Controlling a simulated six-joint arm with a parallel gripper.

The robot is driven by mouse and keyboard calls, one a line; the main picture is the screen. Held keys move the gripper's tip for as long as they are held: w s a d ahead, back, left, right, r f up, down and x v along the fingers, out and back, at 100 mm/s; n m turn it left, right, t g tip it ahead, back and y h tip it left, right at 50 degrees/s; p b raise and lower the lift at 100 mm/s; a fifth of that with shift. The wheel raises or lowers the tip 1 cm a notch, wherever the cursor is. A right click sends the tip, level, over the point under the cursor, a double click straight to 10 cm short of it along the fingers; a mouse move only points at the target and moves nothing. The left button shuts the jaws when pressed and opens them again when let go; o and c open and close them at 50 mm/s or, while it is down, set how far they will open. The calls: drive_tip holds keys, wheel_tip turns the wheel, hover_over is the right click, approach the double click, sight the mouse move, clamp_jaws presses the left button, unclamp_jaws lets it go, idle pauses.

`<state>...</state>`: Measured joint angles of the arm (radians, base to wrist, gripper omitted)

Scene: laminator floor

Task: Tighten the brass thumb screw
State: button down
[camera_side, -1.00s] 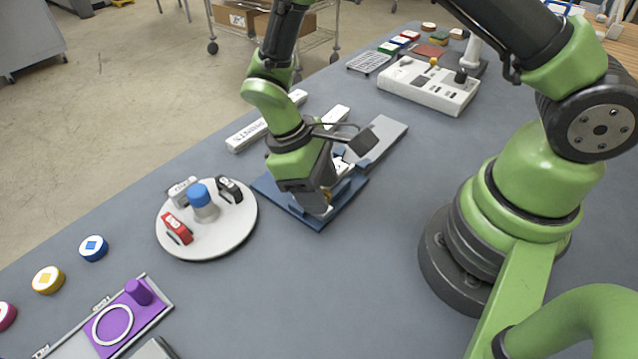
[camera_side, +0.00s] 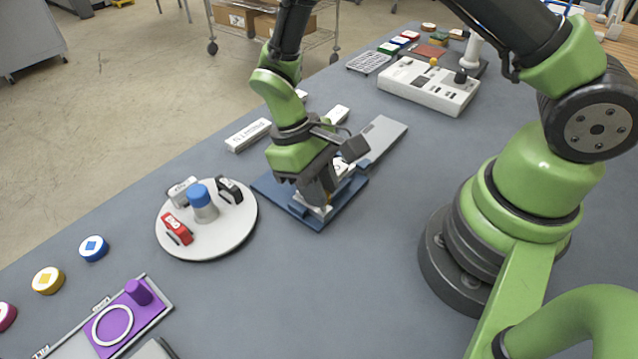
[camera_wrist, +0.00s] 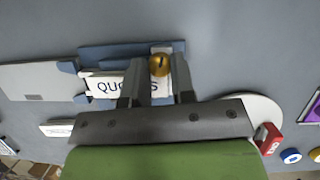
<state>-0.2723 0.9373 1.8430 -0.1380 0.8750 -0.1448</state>
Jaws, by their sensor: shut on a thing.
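The brass thumb screw (camera_wrist: 159,65) shows a dark slot in its top in the wrist view. It sits at one end of a blue fixture (camera_wrist: 118,52). My gripper (camera_wrist: 160,74) is shut on it, one finger on each side. In the side view, my gripper (camera_side: 326,204) points down at the near corner of the blue fixture (camera_side: 292,212) and mostly hides the screw. A white block (camera_wrist: 112,86) with partly covered black lettering beginning "QUO" lies in the fixture, beside the screw. I cannot tell how far the screw is turned in.
A white round tray (camera_side: 222,244) with a blue-capped bottle (camera_side: 203,204) and several clips stands left of the fixture. Lettered white blocks (camera_side: 248,135) lie behind. A grey plate (camera_side: 381,138) extends from the fixture. A control box (camera_side: 428,88) stands farther back.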

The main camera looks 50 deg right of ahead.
drive_tip(key=m+y, duration=0.1)
drive_tip(key=m, duration=0.2)
drive_tip(key=shift+d+m, duration=0.15)
drive_tip(key=shift+m, duration=0.25)
drive_tip(key=m+y, duration=0.1)
drive_tip(key=m, duration=0.2)
drive_tip(key=shift+d+m+y, duration=0.1)
drive_tip(key=shift+m+y, duration=0.2)
drive_tip(key=shift+y, duration=0.1)
drive_tip(key=m+t+y, duration=0.1)
drive_tip(key=m, duration=0.2)
drive_tip(key=shift+s+m, duration=0.15)
drive_tip(key=shift+m, duration=0.15)
drive_tip(key=shift+d+m+t+y, duration=0.15)
drive_tip(key=shift+m+t, duration=0.25)
drive_tip(key=shift+m, duration=0.5)
drive_tip(key=shift+a+m+t+y, duration=0.15)
drive_tip(key=shift+m+t, duration=0.25)
drive_tip(key=shift+m, duration=0.5)
drive_tip(key=shift+s+d, duration=0.1)
drive_tip(key=c, duration=0.9)
unclamp_jaws()
drive_tip(key=shift+c, duration=0.2)
